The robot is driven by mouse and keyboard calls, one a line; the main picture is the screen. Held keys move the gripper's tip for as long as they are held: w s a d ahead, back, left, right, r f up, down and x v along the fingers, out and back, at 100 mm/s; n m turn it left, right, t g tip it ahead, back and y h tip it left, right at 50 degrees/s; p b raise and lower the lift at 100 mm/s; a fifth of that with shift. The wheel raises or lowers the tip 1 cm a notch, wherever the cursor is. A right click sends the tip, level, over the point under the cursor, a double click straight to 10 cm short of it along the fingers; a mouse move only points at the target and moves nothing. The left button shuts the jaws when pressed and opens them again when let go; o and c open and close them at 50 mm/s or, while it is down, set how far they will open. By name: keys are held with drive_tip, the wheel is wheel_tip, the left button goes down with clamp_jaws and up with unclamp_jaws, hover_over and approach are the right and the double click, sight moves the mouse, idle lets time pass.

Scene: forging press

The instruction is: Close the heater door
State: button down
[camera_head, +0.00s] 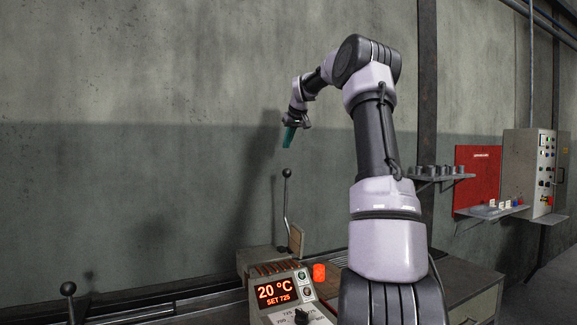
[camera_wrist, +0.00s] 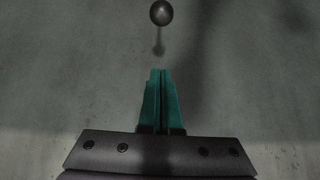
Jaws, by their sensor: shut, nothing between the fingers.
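The heater (camera_head: 272,268) is a grey box at the bottom centre of the head view, with a red display reading 20 °C, SET 725. A lever (camera_head: 286,210) with a dark ball knob (camera_head: 286,172) rises upright behind it, next to a small tan panel (camera_head: 296,240). Whether this panel is the heater door, and whether the door is open, I cannot tell. My gripper (camera_head: 286,146) has teal fingers, shut and empty, pointing down above the knob. In the wrist view the knob (camera_wrist: 161,13) is in line with the shut fingertips (camera_wrist: 160,72), with a gap between.
A second ball-topped lever (camera_head: 68,289) stands at bottom left. An orange-red cylinder (camera_head: 319,272) is beside the display. A shelf with dark cylinders (camera_head: 440,172), a red board (camera_head: 478,170) and a control cabinet (camera_head: 535,170) are along the right wall. The air left of my arm is clear.

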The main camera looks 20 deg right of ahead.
drive_tip(key=w+f, duration=0.1)
drive_tip(key=f, duration=0.5)
drive_tip(key=w+f, duration=0.1)
drive_tip(key=f, duration=0.2)
drive_tip(key=shift+w+d, duration=0.2)
drive_tip(key=shift+w, duration=0.15)
drive_tip(key=shift+s, duration=0.1)
